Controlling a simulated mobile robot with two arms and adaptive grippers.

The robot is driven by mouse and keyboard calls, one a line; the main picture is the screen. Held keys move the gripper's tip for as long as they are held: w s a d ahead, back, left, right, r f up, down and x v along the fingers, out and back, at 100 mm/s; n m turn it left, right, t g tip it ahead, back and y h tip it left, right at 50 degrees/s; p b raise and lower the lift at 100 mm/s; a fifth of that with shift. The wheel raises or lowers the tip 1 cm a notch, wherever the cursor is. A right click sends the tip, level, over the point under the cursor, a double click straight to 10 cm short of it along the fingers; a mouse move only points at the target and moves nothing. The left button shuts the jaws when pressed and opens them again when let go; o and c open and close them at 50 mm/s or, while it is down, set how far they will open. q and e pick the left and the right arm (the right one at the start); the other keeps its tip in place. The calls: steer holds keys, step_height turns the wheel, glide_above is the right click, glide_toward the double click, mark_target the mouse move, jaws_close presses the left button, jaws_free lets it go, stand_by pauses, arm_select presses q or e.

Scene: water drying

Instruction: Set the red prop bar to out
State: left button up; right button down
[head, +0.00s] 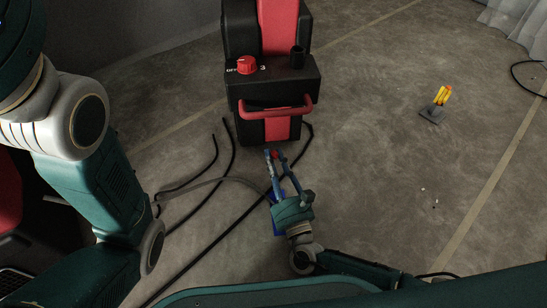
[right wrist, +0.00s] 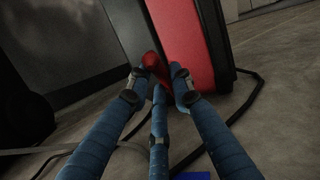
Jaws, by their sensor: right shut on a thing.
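A black machine with a red centre stripe (head: 276,22) stands on the floor at the top middle of the head view. A curved red handle (head: 278,112) crosses its front. My right gripper (head: 274,156) is low in front of the machine's base. It is shut on a small red bar, whose rounded end (right wrist: 152,61) shows between the fingers in the right wrist view. The fingers hide the rest of the bar, so I cannot tell its full angle. The machine's red lower front (right wrist: 190,45) is just behind it. My left arm shows at the left; its gripper is out of view.
A red knob (head: 247,65) with OFF and 3 marks is on the machine's top. Black cables (head: 224,165) lie on the floor left of my right gripper. A yellow object on a dark base (head: 440,100) stands at right. The floor between is mostly clear.

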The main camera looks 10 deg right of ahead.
steer(key=shift+s+f, duration=0.1)
stand_by(0.3)
steer(key=c, duration=1.8)
jaws_free()
step_height(320, 180, up, 10)
steer(key=shift+r, duration=0.1)
